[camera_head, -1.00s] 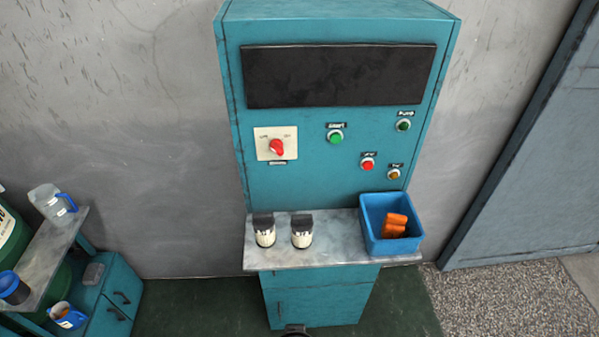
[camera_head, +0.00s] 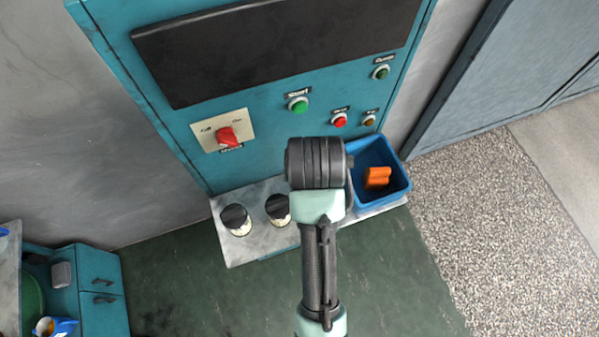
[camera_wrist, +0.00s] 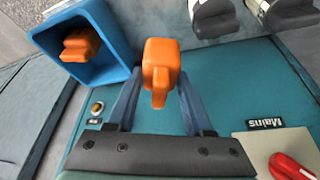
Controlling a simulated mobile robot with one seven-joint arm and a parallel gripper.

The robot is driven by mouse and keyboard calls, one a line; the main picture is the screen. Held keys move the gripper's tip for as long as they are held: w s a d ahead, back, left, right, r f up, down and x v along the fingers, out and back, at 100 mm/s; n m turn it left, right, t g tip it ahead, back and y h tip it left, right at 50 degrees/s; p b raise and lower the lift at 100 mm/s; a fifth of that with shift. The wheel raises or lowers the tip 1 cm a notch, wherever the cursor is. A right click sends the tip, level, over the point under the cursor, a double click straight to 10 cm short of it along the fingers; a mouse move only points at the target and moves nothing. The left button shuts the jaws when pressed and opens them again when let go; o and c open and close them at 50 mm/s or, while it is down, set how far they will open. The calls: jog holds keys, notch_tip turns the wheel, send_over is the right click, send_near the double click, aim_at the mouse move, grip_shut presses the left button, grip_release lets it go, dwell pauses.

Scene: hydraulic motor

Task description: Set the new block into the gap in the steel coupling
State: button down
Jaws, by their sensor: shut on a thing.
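An orange block (camera_wrist: 160,68) is held between the two blue fingers of my gripper (camera_wrist: 158,82) in the wrist view. My gripper is shut on it, and the block is clear of the blue bin (camera_wrist: 122,38). In the head view my arm hides the gripper and the held block. Another orange block (camera_head: 377,177) lies inside the blue bin (camera_head: 404,186); it also shows in the wrist view (camera_wrist: 79,46).
The cabinet carries a red mains switch (camera_head: 228,136) and several buttons. Green floor (camera_head: 400,270) in front is clear.

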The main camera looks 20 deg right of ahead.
jog(key=shift+w+d, duration=0.1)
jog(key=shift+w, duration=0.05)
jog(key=f+p, duration=0.1)
jog(key=f, duration=0.4)
jog(key=shift+s+f, duration=0.15)
jog(key=shift+s, duration=0.05)
jog(key=shift+w+f, duration=0.1)
jog(key=shift+f, duration=2)
jog(key=shift+f, duration=0.2)
jog(key=c, duration=0.6)
grip_release()
